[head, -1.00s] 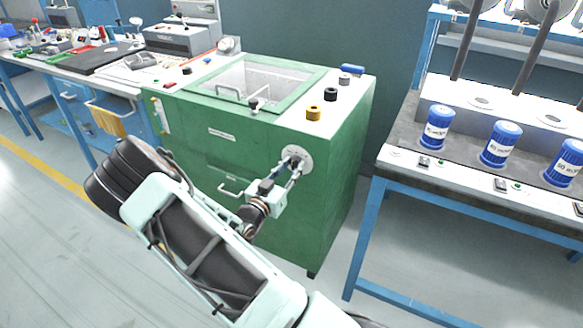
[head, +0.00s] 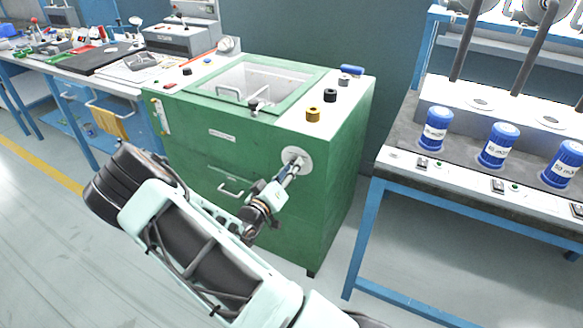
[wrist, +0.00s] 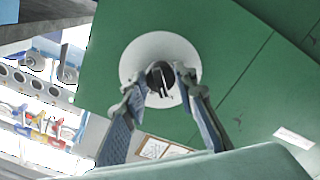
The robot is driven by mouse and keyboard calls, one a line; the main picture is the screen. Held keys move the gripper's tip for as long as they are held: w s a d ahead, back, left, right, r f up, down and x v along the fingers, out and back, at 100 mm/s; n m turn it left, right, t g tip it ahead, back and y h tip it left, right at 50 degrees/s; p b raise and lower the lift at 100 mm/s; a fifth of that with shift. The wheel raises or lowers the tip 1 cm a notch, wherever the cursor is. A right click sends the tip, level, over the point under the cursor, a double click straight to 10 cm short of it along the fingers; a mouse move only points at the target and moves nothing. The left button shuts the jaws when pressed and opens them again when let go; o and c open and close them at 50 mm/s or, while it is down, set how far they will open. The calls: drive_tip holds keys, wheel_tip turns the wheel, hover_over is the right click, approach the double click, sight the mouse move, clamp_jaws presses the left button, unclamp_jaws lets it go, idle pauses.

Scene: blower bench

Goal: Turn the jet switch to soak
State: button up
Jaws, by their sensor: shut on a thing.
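The jet switch is a dark knob (wrist: 160,80) on a round white plate (wrist: 150,52) on the front of the green cabinet (head: 215,155). My gripper (head: 295,165) reaches the plate from the front in the head view. In the wrist view my gripper (wrist: 157,85) has a finger on each side of the knob and is shut on it. The wrist view is tilted against the cabinet front. Any markings around the knob are too small to read, and in the head view the fingers hide most of the knob.
The cabinet has a clear lid on top, with yellow (head: 313,115) and black (head: 330,95) round parts beside it. A bench with blue canisters (head: 497,146) stands at the right. A cluttered bench (head: 95,72) stands at the left. Floor between cabinet and right bench is free.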

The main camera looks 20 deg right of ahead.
drive_tip(key=shift+n, duration=0.5)
drive_tip(key=o, duration=1.2)
drive_tip(key=shift+c, duration=0.2)
drive_tip(key=v, duration=1.2)
